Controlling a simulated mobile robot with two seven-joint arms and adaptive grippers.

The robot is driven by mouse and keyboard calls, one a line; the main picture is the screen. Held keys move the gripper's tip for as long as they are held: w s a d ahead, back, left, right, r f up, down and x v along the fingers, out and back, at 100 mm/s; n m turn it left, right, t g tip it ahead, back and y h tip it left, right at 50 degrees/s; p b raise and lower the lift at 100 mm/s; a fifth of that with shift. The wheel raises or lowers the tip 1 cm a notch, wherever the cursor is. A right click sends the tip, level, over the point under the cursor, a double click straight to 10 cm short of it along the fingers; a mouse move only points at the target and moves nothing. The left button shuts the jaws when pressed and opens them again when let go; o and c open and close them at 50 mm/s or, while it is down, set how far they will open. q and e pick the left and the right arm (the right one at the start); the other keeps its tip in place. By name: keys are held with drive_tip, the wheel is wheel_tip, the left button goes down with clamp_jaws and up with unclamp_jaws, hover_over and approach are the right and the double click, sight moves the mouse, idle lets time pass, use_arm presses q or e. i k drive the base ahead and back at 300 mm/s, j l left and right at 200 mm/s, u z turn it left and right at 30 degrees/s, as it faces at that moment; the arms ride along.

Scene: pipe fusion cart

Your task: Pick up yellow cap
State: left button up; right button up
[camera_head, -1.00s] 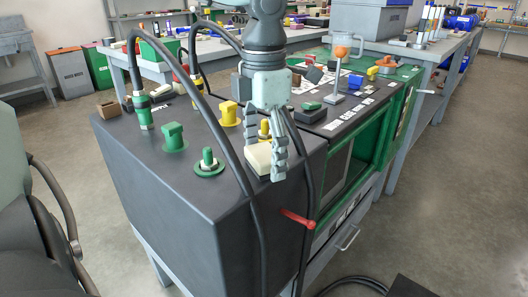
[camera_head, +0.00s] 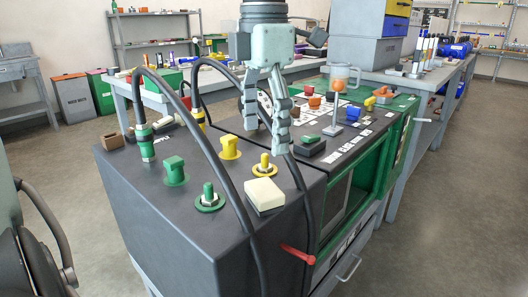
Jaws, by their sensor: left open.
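The yellow cap (camera_head: 229,147) stands on the dark top of the cart, left of my left gripper. A yellow post-like fitting (camera_head: 264,166) stands to its right, just below the fingertips in the picture. My left gripper (camera_head: 266,142) points down with its two fingers apart and nothing between them. It appears above the cart top, behind the yellow fitting in the picture. It looks apart from both yellow pieces, though its exact height is hard to tell. My right gripper is not in view.
A green cap (camera_head: 174,171), a green fitting (camera_head: 209,198) and a cream block (camera_head: 264,195) stand nearby on the cart. Black hoses (camera_head: 222,155) arch over the top. A small dark box with a green top (camera_head: 311,144) lies to the right.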

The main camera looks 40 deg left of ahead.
sight(229, 142)
drive_tip(key=u, duration=1.4)
